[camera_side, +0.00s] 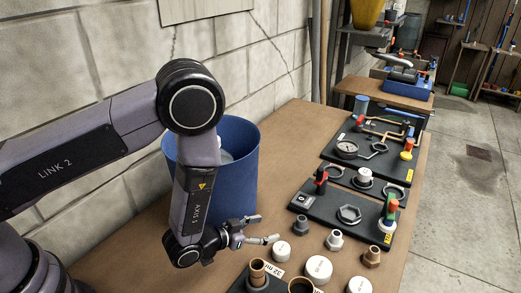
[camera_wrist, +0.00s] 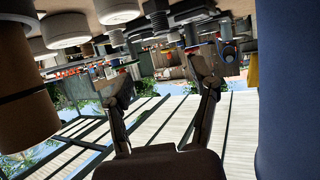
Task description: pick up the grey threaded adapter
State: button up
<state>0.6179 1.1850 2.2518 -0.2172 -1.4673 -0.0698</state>
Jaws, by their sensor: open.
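Two small grey fittings stand upright on the bench in the side view: a darker grey one (camera_side: 300,225) and a lighter grey one (camera_side: 334,240) to its right. I cannot tell for certain which is the named threaded adapter. My gripper (camera_side: 266,229) is open and empty, low over the bench beside the blue bin, its fingers pointing right. The darker fitting lies just beyond the fingertips, apart from them. In the wrist view, which is upside down, the open fingers (camera_wrist: 162,80) have nothing between them, and a dark threaded fitting (camera_wrist: 156,14) hangs at the top.
A blue bin (camera_side: 240,165) stands close behind my gripper. White caps (camera_side: 281,251) and a brown fitting (camera_side: 371,257) stand near the grey fittings. Black boards with valves (camera_side: 325,204) lie behind them. A brown cylinder (camera_wrist: 25,85) fills the wrist view's left edge.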

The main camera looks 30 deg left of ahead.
aim_at(301, 219)
jog(key=x, duration=1.2)
jog(key=shift+a, duration=0.15)
grip_shut()
